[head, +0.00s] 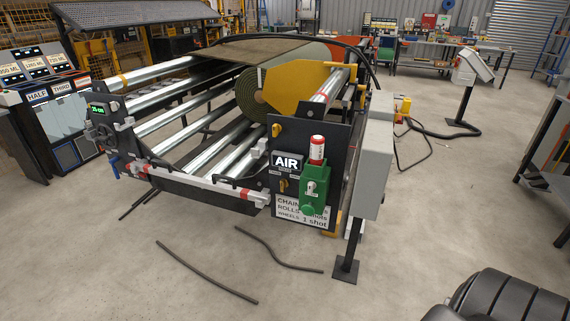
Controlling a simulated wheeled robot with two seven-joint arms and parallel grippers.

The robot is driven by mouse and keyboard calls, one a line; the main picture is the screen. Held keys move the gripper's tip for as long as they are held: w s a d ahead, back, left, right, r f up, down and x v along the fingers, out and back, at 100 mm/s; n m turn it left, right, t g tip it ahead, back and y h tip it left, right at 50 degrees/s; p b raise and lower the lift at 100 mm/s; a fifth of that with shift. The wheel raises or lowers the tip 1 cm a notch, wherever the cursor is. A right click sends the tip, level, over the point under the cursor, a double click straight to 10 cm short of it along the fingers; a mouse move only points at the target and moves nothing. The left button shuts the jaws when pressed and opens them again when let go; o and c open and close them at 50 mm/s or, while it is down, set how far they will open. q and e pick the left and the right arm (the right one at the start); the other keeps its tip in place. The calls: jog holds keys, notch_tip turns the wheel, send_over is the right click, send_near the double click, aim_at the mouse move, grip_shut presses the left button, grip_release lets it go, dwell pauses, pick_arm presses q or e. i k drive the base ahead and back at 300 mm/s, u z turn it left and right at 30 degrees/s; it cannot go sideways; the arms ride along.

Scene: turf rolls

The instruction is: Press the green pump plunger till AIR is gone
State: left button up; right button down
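The green pump (314,190) is mounted on a dark panel (338,160) at the near right end of the roller machine. A red and white cylinder (317,150) stands upright on top of the pump. A dark sign reading AIR (286,163) is on the panel just left of the pump. A white label (290,210) below mentions chain, rolls and "1 shot"; the pump covers part of it. Which part of the pump is the plunger, I cannot tell for sure. Neither of my grippers is in view.
The machine's metal rollers (190,121) carry a green turf roll (262,90). A grey box (374,155) on a post stands right of the panel. Loose dark hoses (205,272) lie on the floor in front. A kiosk (45,110) stands at left. The concrete floor before the pump is mostly clear.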

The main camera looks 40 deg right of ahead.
aim_at(308, 209)
jog(key=z, duration=1.3)
